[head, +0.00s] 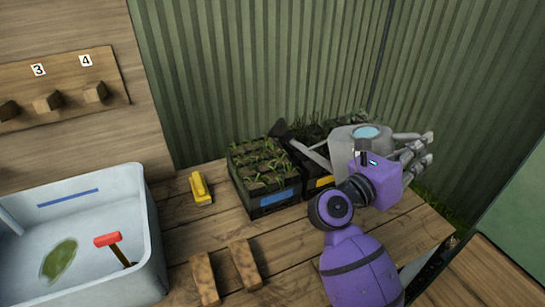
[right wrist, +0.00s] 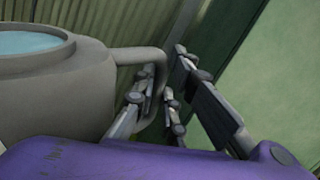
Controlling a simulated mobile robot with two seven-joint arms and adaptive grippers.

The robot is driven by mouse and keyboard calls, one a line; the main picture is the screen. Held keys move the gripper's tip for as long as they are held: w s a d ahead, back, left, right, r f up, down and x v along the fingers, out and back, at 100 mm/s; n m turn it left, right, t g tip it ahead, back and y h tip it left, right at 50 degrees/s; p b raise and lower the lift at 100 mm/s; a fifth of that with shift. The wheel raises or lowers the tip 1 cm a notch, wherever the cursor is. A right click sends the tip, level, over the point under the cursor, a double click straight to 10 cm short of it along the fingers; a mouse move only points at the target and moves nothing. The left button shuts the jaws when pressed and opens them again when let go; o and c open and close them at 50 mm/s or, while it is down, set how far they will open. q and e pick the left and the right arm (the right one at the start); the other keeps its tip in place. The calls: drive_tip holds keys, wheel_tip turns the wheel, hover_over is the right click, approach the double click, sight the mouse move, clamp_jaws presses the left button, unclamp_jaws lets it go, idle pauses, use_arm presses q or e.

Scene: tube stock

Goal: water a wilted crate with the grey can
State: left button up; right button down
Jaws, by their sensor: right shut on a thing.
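The grey can (head: 345,147) shows at the right in the head view, with blue water in its open top. Its spout points left, towards a dark rose-like end above the crates. My right gripper (head: 415,148) is shut on the can's handle, on the side away from the spout. The right wrist view shows the can (right wrist: 75,100) and its handle between the fingers (right wrist: 160,75). A crate with a blue label (head: 275,202) holds small, drooping, brownish-green plants. A crate with a yellow label (head: 318,184) is behind it to the right, partly hidden by the can. My left gripper is out of view.
A pale sink (head: 150,225) at the left holds a red-headed tool (head: 108,239) and a green patch. A yellow object (head: 200,187) and two wooden blocks (head: 205,278) lie on the wooden bench. A corrugated green wall (head: 260,60) stands behind.

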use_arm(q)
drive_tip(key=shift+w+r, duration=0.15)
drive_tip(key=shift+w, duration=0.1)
use_arm(e)
drive_tip(key=shift+r, duration=0.2)
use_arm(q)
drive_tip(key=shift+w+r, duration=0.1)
use_arm(e)
drive_tip(key=shift+r, duration=0.1)
use_arm(q)
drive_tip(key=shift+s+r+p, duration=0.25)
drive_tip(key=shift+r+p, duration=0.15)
drive_tip(key=shift+p, duration=0.1)
use_arm(e)
drive_tip(key=shift+a+r+n, duration=0.1)
drive_tip(key=shift+r+n, duration=0.2)
drive_tip(key=shift+r, duration=0.4)
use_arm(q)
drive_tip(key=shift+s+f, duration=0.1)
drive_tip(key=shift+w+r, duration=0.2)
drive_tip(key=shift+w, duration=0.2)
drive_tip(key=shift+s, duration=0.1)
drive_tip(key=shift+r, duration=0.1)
use_arm(e)
drive_tip(key=shift+w+r, duration=0.1)
drive_tip(key=shift+r, duration=0.1)
